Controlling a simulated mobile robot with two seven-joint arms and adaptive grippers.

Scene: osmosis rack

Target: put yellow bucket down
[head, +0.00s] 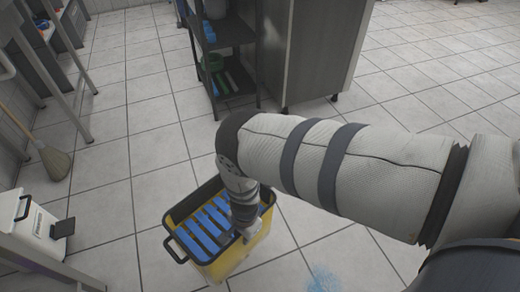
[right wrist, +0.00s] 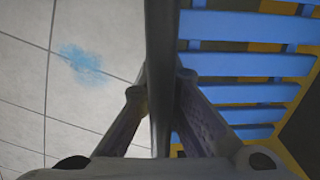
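The yellow bucket (head: 232,262) has a dark rim, a black handle on its left side and blue slats across its top. It is at the lower middle of the head view. My right gripper (head: 246,232) reaches down to its right side. In the right wrist view, my right gripper's fingers (right wrist: 162,84) close from both sides on the bucket's dark edge bar, with the blue slats (right wrist: 245,65) to the right. The bucket looks upright; I cannot tell whether its base touches the floor. My left gripper is not in view.
A blue stain (head: 322,279) marks the tiled floor right of the bucket. A white box (head: 32,222) stands at the left, with a broom (head: 50,158) behind it. A dark shelf rack (head: 232,36) and a metal cabinet (head: 312,50) stand at the back. Floor around the bucket is clear.

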